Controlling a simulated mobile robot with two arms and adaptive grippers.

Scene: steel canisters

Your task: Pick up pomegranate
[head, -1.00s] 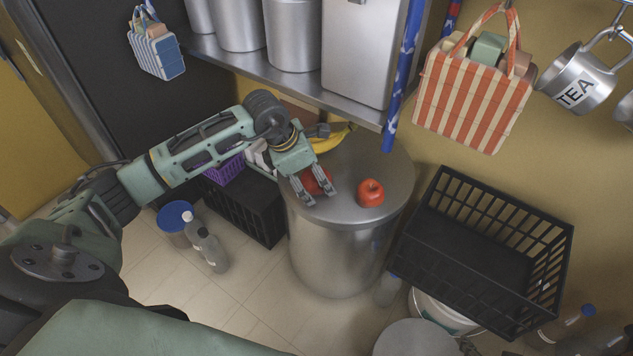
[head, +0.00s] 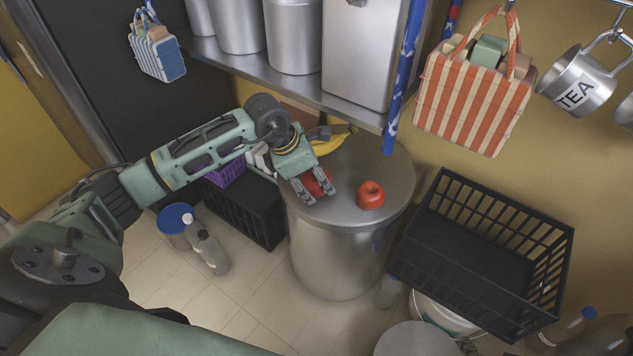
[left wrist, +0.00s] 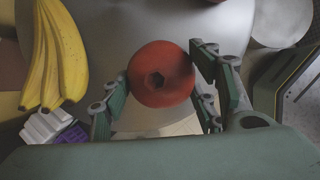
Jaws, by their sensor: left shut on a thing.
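The pomegranate (head: 318,181) is a round red fruit near the left front edge of the steel canister's lid (head: 345,213). In the left wrist view the pomegranate (left wrist: 161,74) shows its dark crown opening toward the camera. My left gripper (head: 319,194) reaches down over it, with a finger on either side. In the left wrist view my left gripper (left wrist: 160,78) is shut on the fruit, which still appears at the lid. The fingers and palm hide part of the fruit in the head view. My right gripper is not in view.
A second red fruit (head: 371,195) sits to the right on the same lid. Bananas (head: 331,143) lie behind the gripper, also in the left wrist view (left wrist: 52,55). A metal shelf (head: 290,78) overhangs behind. A black crate (head: 548,290) stands at right.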

